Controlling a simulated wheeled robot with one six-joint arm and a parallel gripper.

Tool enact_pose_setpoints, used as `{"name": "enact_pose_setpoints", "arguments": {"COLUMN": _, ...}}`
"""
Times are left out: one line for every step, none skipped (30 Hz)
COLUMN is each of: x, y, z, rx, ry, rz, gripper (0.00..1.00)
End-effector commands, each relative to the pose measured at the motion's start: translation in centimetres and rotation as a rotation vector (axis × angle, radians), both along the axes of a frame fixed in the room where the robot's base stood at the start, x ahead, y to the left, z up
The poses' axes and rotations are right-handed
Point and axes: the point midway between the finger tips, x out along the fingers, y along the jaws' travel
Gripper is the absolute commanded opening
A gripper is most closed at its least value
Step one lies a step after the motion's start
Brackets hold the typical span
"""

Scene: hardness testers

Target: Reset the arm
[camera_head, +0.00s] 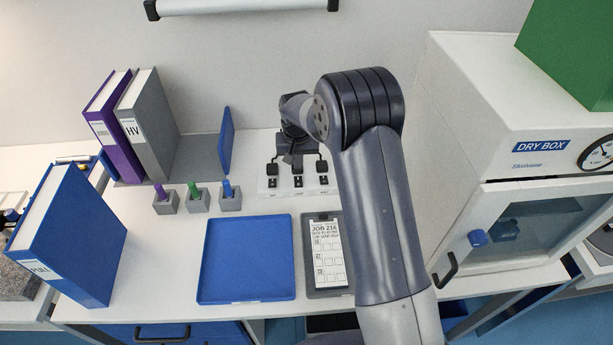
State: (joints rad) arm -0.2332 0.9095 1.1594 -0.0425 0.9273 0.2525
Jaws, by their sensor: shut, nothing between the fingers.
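My arm reaches up from the bottom right of the head view, bends at a dark, ribbed elbow and points away over the back of the white table (170,235). My gripper (291,158) is small and dark at the far end of the arm, above the white block with black switches (298,184). It is shut and empty. Its fingertips are hard to make out against the dark parts behind, and I cannot tell how high above the block they are.
A blue tray (247,258) and a job card board (328,255) lie in front. Three grey blocks with coloured pegs (197,198) stand left of the switches. Binders (145,125) and a blue binder (72,235) stand further left. The dry box (520,150) stands close on the right.

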Motion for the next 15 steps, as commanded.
{"name": "enact_pose_setpoints", "arguments": {"x": 0.0, "y": 0.0, "z": 0.1, "rx": 0.000, "ry": 0.000, "rz": 0.000, "gripper": 0.00}}
{"name": "enact_pose_setpoints", "arguments": {"x": 0.0, "y": 0.0, "z": 0.1, "rx": 0.000, "ry": 0.000, "rz": 0.000, "gripper": 0.00}}
{"name": "enact_pose_setpoints", "arguments": {"x": 0.0, "y": 0.0, "z": 0.1, "rx": 0.000, "ry": 0.000, "rz": 0.000, "gripper": 0.00}}
{"name": "enact_pose_setpoints", "arguments": {"x": 0.0, "y": 0.0, "z": 0.1, "rx": 0.000, "ry": 0.000, "rz": 0.000, "gripper": 0.00}}
{"name": "enact_pose_setpoints", "arguments": {"x": 0.0, "y": 0.0, "z": 0.1, "rx": 0.000, "ry": 0.000, "rz": 0.000, "gripper": 0.00}}
{"name": "enact_pose_setpoints", "arguments": {"x": 0.0, "y": 0.0, "z": 0.1, "rx": 0.000, "ry": 0.000, "rz": 0.000, "gripper": 0.00}}
{"name": "enact_pose_setpoints", "arguments": {"x": 0.0, "y": 0.0, "z": 0.1, "rx": 0.000, "ry": 0.000, "rz": 0.000, "gripper": 0.00}}
{"name": "enact_pose_setpoints", "arguments": {"x": 0.0, "y": 0.0, "z": 0.1, "rx": 0.000, "ry": 0.000, "rz": 0.000, "gripper": 0.00}}
{"name": "enact_pose_setpoints", "arguments": {"x": 0.0, "y": 0.0, "z": 0.0, "rx": 0.000, "ry": 0.000, "rz": 0.000, "gripper": 0.00}}
{"name": "enact_pose_setpoints", "arguments": {"x": 0.0, "y": 0.0, "z": -0.1, "rx": 0.000, "ry": 0.000, "rz": 0.000, "gripper": 0.00}}
{"name": "enact_pose_setpoints", "arguments": {"x": 0.0, "y": 0.0, "z": -0.2, "rx": 0.000, "ry": 0.000, "rz": 0.000, "gripper": 0.00}}
{"name": "enact_pose_setpoints", "arguments": {"x": 0.0, "y": 0.0, "z": -0.4, "rx": 0.000, "ry": 0.001, "rz": 0.000, "gripper": 0.00}}
{"name": "enact_pose_setpoints", "arguments": {"x": 0.0, "y": 0.0, "z": -0.6, "rx": 0.000, "ry": 0.001, "rz": 0.000, "gripper": 0.00}}
{"name": "enact_pose_setpoints", "arguments": {"x": 0.0, "y": 0.0, "z": -0.9, "rx": 0.000, "ry": 0.001, "rz": 0.000, "gripper": 0.00}}
{"name": "enact_pose_setpoints", "arguments": {"x": 0.0, "y": 0.0, "z": -1.3, "rx": 0.000, "ry": 0.001, "rz": 0.000, "gripper": 0.00}}
